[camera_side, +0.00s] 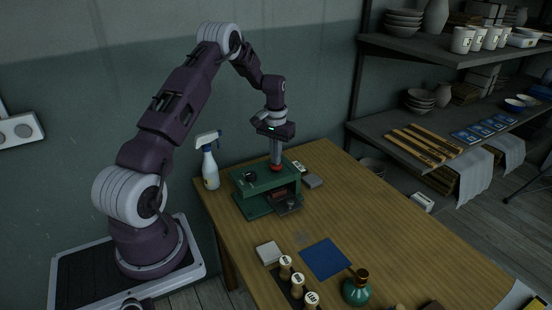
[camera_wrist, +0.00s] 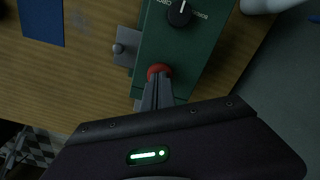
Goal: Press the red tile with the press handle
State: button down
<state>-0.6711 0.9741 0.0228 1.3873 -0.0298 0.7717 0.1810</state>
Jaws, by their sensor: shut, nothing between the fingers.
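The green press (camera_side: 250,182) stands at the far left part of the table, with a dark dial on its top. Its red round knob (camera_wrist: 159,70) sits on the top beside the dial; I take it to be the press handle. My gripper (camera_side: 276,163) is shut and points down, its fingertips at the red knob; in the wrist view they overlap the knob's lower edge. I cannot tell whether they touch it or press it down. A grey plate with a small knob (camera_wrist: 122,50) sticks out of the press front.
A white spray bottle (camera_side: 208,170) stands left of the press. Grey blocks (camera_side: 268,252), a blue mat (camera_side: 325,258), several wooden stamps (camera_side: 297,280) and a green bottle (camera_side: 356,289) are toward the front. The table's right side is mostly clear.

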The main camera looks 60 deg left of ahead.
jog(key=shift+s+d+f, duration=0.1)
jog(key=shift+s+f, duration=0.1)
jog(key=shift+f, duration=0.5)
jog(key=shift+w+r, duration=0.15)
jog(key=shift+r, duration=0.7)
notch_tip(320, 180, up, 8)
jog(key=shift+f, duration=0.25)
